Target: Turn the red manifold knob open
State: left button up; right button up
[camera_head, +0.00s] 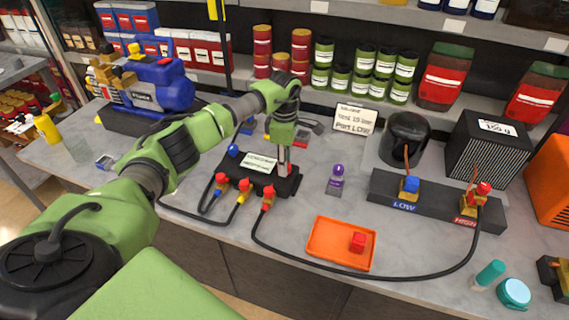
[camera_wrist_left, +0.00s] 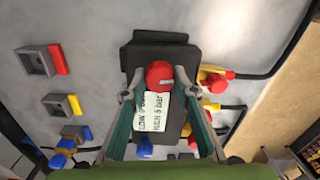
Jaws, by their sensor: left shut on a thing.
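The black manifold (camera_head: 291,187) sits on the grey counter, with a paper label on top and a blue knob (camera_head: 233,151) at its left end. My left gripper (camera_head: 283,166) reaches down over the manifold's right end. In the left wrist view the red manifold knob (camera_wrist_left: 160,74) lies between the two fingertips of my left gripper (camera_wrist_left: 159,84), which is shut on it. The manifold (camera_wrist_left: 160,50) and the blue knob (camera_wrist_left: 145,148) also show there. In the head view the fingers mostly hide the red knob. My right gripper is not in view.
Hoses with red fittings (camera_head: 268,191) run from the manifold's front. An orange tray (camera_head: 320,250) holds a red block. A purple-capped bottle (camera_head: 337,176), a LOW/HIGH block (camera_head: 440,206) and a blue pump (camera_head: 165,86) stand around.

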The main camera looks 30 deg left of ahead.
pick_arm(q)
jog(key=n+b, duration=0.1)
jog(key=n, duration=0.2)
jog(key=shift+n, duration=0.3)
jog(key=n, duration=0.4)
jog(key=shift+n, duration=0.3)
jog(key=n, duration=0.4)
jog(key=shift+n, duration=2)
jog(key=o, duration=1.1)
jog(key=shift+r, duration=0.1)
notch_tip(320, 180, up, 12)
jog(key=shift+f, duration=0.1)
